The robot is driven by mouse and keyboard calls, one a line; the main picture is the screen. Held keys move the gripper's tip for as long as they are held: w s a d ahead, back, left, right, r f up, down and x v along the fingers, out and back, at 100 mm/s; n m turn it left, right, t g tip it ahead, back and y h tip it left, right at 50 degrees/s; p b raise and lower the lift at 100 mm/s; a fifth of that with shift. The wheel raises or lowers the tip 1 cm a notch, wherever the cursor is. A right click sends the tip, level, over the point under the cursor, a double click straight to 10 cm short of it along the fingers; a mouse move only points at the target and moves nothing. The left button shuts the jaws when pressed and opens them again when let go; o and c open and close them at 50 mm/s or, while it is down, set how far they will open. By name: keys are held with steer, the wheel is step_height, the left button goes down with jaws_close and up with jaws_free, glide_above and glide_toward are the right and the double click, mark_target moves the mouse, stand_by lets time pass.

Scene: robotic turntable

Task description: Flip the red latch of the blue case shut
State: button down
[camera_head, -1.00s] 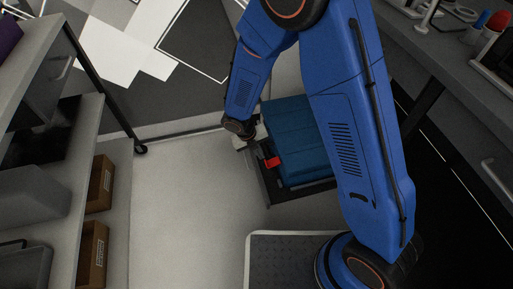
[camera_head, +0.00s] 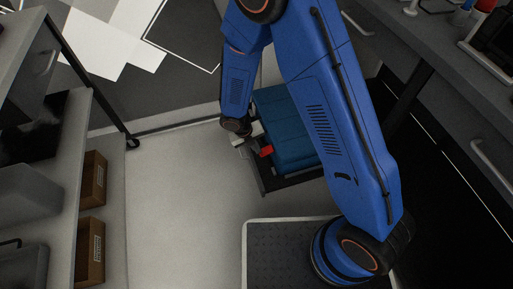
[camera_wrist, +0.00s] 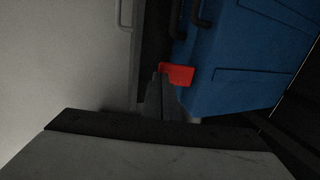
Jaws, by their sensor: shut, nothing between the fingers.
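The blue case (camera_head: 296,118) sits in a dark, shallow drawer or tray and is partly hidden behind my arm. Its red latch (camera_head: 266,151) is on the side nearest my gripper (camera_head: 248,145). In the wrist view the red latch (camera_wrist: 180,75) juts from the edge of the blue case (camera_wrist: 240,55). My gripper (camera_wrist: 158,78) is shut and empty. Its fingertips are right beside the latch's near end; I cannot tell whether they touch it.
The dark tray (camera_head: 295,184) under the case has a raised edge. A shelf unit with brown boxes (camera_head: 91,180) stands at the left, and a counter (camera_head: 440,40) at the right. Pale floor (camera_head: 185,190) lies open between the shelf and the case.

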steer(key=f+h, duration=0.2)
steer(key=a+f+t+h, duration=0.1)
steer(key=f+h, duration=0.1)
steer(key=h, duration=0.1)
steer(key=shift+s+t, duration=0.15)
steer(key=shift+t, duration=0.15)
steer(key=h, duration=0.1)
steer(key=f+h, duration=0.2)
steer(key=shift+d+f+t+h, duration=0.25)
steer(key=shift+t+h, duration=0.05)
steer(key=shift+t, duration=0.1)
steer(key=f+h, duration=0.1)
steer(key=d+f+t+h, duration=0.1)
steer(key=h, duration=0.1)
steer(key=shift+w, duration=0.2)
steer(key=shift+r, duration=0.15)
steer(key=shift+a, duration=0.15)
